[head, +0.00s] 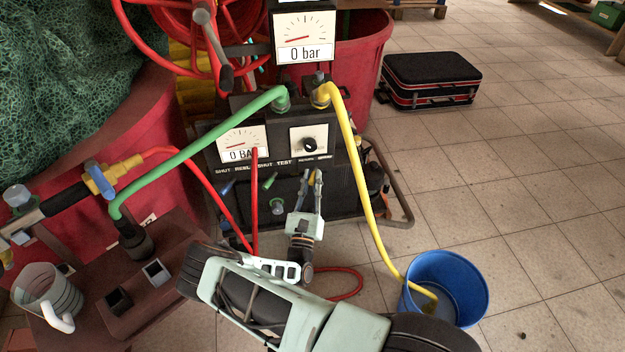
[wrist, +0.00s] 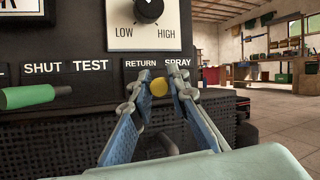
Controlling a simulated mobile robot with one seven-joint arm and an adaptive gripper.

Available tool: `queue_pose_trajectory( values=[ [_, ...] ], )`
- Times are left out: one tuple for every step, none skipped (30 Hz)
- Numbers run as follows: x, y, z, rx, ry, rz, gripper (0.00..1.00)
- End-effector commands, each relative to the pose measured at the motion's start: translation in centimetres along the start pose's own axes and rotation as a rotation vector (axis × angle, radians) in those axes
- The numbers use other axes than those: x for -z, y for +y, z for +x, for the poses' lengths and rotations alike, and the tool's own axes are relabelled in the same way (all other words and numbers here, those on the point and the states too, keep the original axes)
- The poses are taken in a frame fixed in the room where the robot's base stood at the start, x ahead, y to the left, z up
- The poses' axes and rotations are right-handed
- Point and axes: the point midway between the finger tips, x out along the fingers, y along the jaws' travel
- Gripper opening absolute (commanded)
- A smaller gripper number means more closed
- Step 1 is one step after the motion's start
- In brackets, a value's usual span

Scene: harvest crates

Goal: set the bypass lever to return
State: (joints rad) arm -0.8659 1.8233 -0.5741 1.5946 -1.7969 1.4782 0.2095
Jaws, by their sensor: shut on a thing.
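The bypass lever (wrist: 159,88) shows its yellow end in the wrist view, below the RETURN and SPRAY labels. It appears roughly between the two words; I cannot tell which setting it is at. My gripper (wrist: 158,80) has its two fingers on either side of the yellow end and is shut on it. In the head view my gripper (head: 315,176) reaches up to the dark panel (head: 340,180) under the same labels. The lever is hidden there by the fingers.
A green lever (wrist: 28,96) sits left under SHUT and TEST. A LOW/HIGH knob (wrist: 148,8) is above. A yellow hose (head: 358,170) runs down right of my gripper into a blue bucket (head: 447,286). A red hose (head: 254,200) hangs on the left.

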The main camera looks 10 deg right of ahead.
Motion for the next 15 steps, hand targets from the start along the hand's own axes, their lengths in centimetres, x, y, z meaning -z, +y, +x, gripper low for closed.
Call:
queue_pose_trajectory(
  values=[
    [0.18, 0.30, -0.01, 0.022, 0.003, -0.004, 0.00],
    [0.18, 0.42, 0.00, 0.040, 0.006, -0.010, 0.00],
    [0.20, 0.60, 0.00, 0.063, 0.010, -0.019, 0.00],
    [0.21, 0.71, 0.02, 0.081, 0.014, -0.026, 0.00],
    [0.21, 0.82, 0.05, 0.099, 0.018, -0.032, 0.00],
    [0.21, 0.92, 0.07, 0.120, 0.023, -0.042, 0.00],
    [0.17, 0.97, 0.09, 0.134, 0.025, -0.049, 0.00],
    [0.11, 1.02, 0.13, 0.147, 0.028, -0.054, 0.00],
    [0.05, 1.08, 0.16, 0.160, 0.031, -0.061, 0.00],
    [0.02, 1.08, 0.17, 0.168, 0.034, -0.065, 0.00],
    [-0.02, 1.09, 0.19, 0.174, 0.036, -0.069, 0.00],
    [-0.07, 1.10, 0.21, 0.179, 0.038, -0.071, 0.00],
    [-0.11, 1.10, 0.23, 0.180, 0.039, -0.072, 0.00],
    [-0.13, 1.10, 0.25, 0.181, 0.039, -0.073, 0.00],
    [-0.16, 1.09, 0.26, 0.181, 0.039, -0.074, 0.00]
  ],
)
